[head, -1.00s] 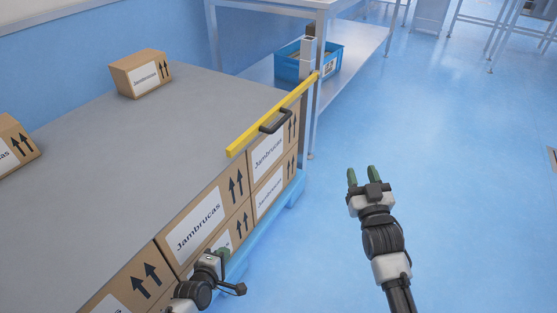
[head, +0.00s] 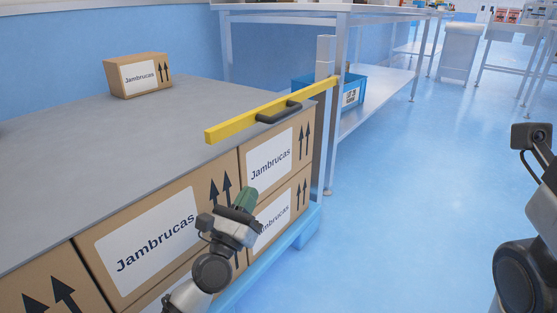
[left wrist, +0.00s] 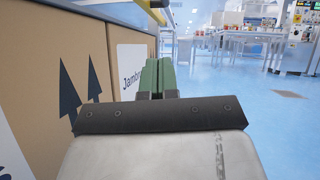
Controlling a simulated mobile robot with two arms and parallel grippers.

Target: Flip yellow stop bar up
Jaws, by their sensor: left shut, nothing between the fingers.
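The yellow stop bar (head: 240,122) lies level along the edge of the grey top, with a black handle (head: 279,113) on its side. Its far end meets a pale upright post (head: 325,120). My left gripper (head: 246,199) is below the bar, in front of the stacked cartons, apart from the bar and handle. Its green fingers are shut and empty; they also show in the left wrist view (left wrist: 157,76), pointing forward along the carton faces. My right arm shows only at the right edge of the head view, and its fingertips are out of the picture.
Labelled cartons (head: 150,238) are stacked beneath the grey top (head: 60,140), on a blue base (head: 306,228). A single carton (head: 139,76) stands on top. A blue crate (head: 352,93) sits on a shelf (head: 375,103) beyond the bar. Blue floor to the right is clear.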

